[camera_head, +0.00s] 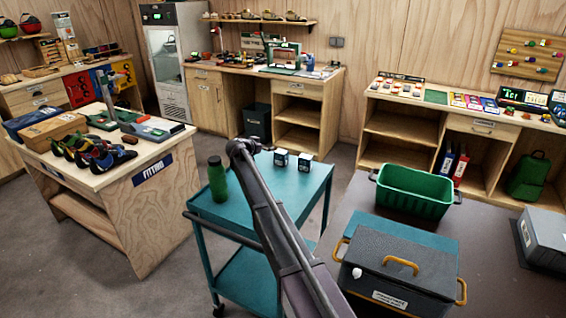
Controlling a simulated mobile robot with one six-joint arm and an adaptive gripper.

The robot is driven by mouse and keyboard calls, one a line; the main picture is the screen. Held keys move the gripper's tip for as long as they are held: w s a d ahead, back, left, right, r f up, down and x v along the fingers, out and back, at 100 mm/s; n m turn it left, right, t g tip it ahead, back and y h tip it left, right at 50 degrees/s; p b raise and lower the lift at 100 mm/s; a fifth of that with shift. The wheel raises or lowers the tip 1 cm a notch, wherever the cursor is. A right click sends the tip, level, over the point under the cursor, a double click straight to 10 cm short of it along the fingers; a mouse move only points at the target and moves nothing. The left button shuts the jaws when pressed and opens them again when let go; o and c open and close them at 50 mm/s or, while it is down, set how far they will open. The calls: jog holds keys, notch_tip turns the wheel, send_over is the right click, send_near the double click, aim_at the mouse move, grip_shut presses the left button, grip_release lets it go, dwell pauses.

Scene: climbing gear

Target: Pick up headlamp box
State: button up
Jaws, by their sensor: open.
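Two small dark boxes with white fronts stand upright near the back edge of the teal cart (222,212): a left box (281,158) and a right box (305,162). Either may be the headlamp box; their print is too small to read. My arm rises from the bottom middle across the cart, with its bend left of the boxes and apart from them in the picture. My gripper cannot be made out in this view.
A green bottle (217,179) stands on the cart's left side. Right of the cart, a dark table (497,288) bears a green crate (414,192) and a grey lidded case (400,265) with orange handles. A wooden bench (150,185) stands left. Grey floor is open between bench and cart.

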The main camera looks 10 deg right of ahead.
jog(key=b, duration=0.4)
send_near(280, 153)
jog(key=shift+v, duration=1.05)
jog(key=shift+w, duration=0.2)
jog(key=b+x, duration=0.2)
jog(key=x, duration=0.5)
jog(key=shift+a+f, duration=0.1)
jog(key=shift+a, duration=0.05)
jog(key=shift+w+d+f+b, duration=0.15)
jog(key=shift+w+d+b, duration=0.25)
jog(key=shift+w+d, duration=0.1)
jog(key=shift+b+x, duration=1)
jog(key=shift+x, duration=1.6)
jog(key=shift+s, duration=0.1)
